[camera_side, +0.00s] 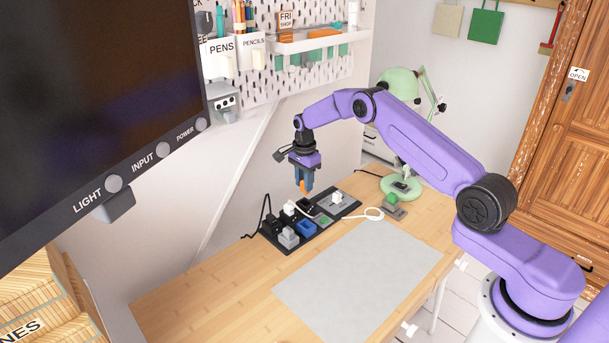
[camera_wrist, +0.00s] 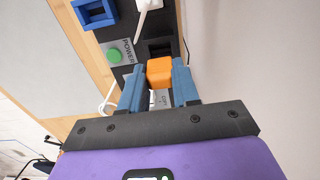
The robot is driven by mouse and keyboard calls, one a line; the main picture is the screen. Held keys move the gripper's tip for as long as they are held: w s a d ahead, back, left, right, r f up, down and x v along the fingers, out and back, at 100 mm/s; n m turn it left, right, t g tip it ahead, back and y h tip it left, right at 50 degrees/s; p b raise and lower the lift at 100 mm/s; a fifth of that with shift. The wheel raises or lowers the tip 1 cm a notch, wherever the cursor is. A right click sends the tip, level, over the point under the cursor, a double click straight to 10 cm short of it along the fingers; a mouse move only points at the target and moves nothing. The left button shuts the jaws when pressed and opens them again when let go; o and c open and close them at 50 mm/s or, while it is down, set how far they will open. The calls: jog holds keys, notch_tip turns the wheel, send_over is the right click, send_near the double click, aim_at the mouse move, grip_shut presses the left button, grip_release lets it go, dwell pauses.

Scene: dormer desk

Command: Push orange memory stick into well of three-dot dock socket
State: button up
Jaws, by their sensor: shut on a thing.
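My gripper (camera_side: 302,178) points down above the far side of the dark dock (camera_side: 265,238) on the desk. Its blue fingers (camera_wrist: 158,88) are shut on the orange memory stick (camera_wrist: 160,73), one on each side. The stick's orange end (camera_side: 303,188) shows below the fingers in the side view, above the dock and apart from it. In the wrist view, a dark square opening (camera_wrist: 160,48) in the dock lies just beyond the stick. No three-dot mark can be made out, so I cannot tell which socket has it.
The dock holds a blue socket piece (camera_wrist: 95,12), a white plug (camera_wrist: 148,6) with a cable, and a green button (camera_wrist: 114,56) beside a POWER label. Grey and black blocks also stand on it. A grey mat (camera_side: 355,275) lies clear in front. A green lamp (camera_side: 402,188) stands behind right.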

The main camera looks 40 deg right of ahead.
jog(key=shift+f, duration=0.95)
jog(key=shift+f, duration=1.9)
dwell(1.0)
jog(key=o, duration=1.1)
jog(key=shift+r, duration=0.1)
notch_tip(320, 180, up, 17)
jog(key=shift+r, duration=0.15)
